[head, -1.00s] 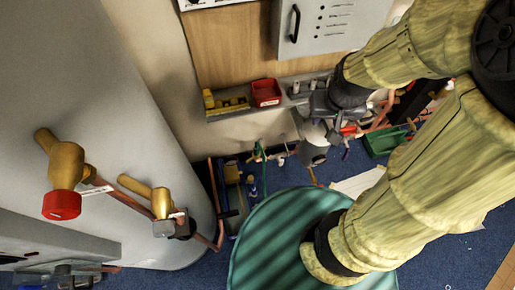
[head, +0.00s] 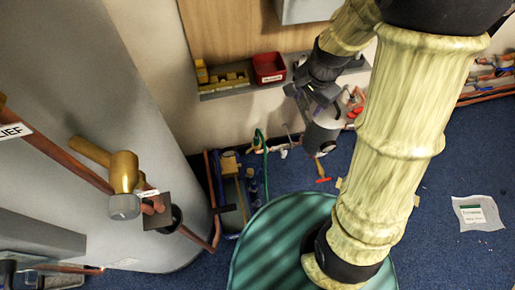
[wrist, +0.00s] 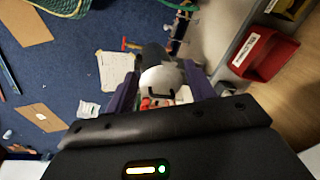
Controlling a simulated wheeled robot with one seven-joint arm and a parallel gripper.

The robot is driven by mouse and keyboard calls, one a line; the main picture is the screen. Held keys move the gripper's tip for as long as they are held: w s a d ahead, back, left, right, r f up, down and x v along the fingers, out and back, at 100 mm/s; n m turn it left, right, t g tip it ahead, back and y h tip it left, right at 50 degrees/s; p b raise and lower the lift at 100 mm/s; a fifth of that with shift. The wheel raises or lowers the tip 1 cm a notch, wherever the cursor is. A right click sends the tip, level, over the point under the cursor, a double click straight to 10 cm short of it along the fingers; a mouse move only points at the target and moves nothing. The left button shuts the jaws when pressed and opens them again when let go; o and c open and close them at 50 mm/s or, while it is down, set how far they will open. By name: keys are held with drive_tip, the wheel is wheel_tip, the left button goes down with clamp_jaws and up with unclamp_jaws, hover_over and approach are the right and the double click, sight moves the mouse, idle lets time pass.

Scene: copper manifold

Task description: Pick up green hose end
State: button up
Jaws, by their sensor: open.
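A thin green hose (head: 262,139) stands up by the pipes at the wall foot in the head view, left of my gripper. Which part is its end is too small to tell. My gripper (head: 312,93) is above and right of the hose, apart from it, over a grey cylinder (head: 321,137). In the wrist view my open gripper's dark purple fingers (wrist: 161,84) stand on both sides of a round white-grey body with red parts (wrist: 160,88). I cannot tell whether they touch it. I cannot make out the hose end in the wrist view.
A red bin (head: 268,67) and yellow blocks (head: 222,79) sit on the wall shelf (head: 225,92). A large grey tank (head: 75,110) with brass valves (head: 124,172) stands at the left. Blue carpet (head: 440,160) is mostly clear at the right, with a paper sheet (head: 477,213).

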drive_tip(key=w+a+f+m+b, duration=0.2)
drive_tip(key=w+f+m+b, duration=0.2)
drive_tip(key=f+b, duration=0.5)
drive_tip(key=w+a+f+m+b, duration=0.2)
drive_tip(key=w+f+m+b, duration=0.25)
drive_tip(key=f, duration=0.75)
drive_tip(key=m+b, duration=1.1)
hover_over(257, 136)
drive_tip(key=shift+g, duration=0.3)
drive_tip(key=f, duration=2)
drive_tip(key=shift+s+d+f, duration=0.1)
drive_tip(key=shift+s+d, duration=0.1)
drive_tip(key=shift+d, duration=0.1)
drive_tip(key=f, duration=0.1)
drive_tip(key=f+b, duration=0.1)
drive_tip(key=f, duration=0.1)
drive_tip(key=f+b, duration=0.1)
drive_tip(key=f, duration=0.1)
drive_tip(key=shift+a+f, duration=0.2)
drive_tip(key=shift+a, duration=0.2)
drive_tip(key=shift+d+f, duration=0.2)
drive_tip(key=shift+f, duration=0.1)
drive_tip(key=shift+w, duration=0.1)
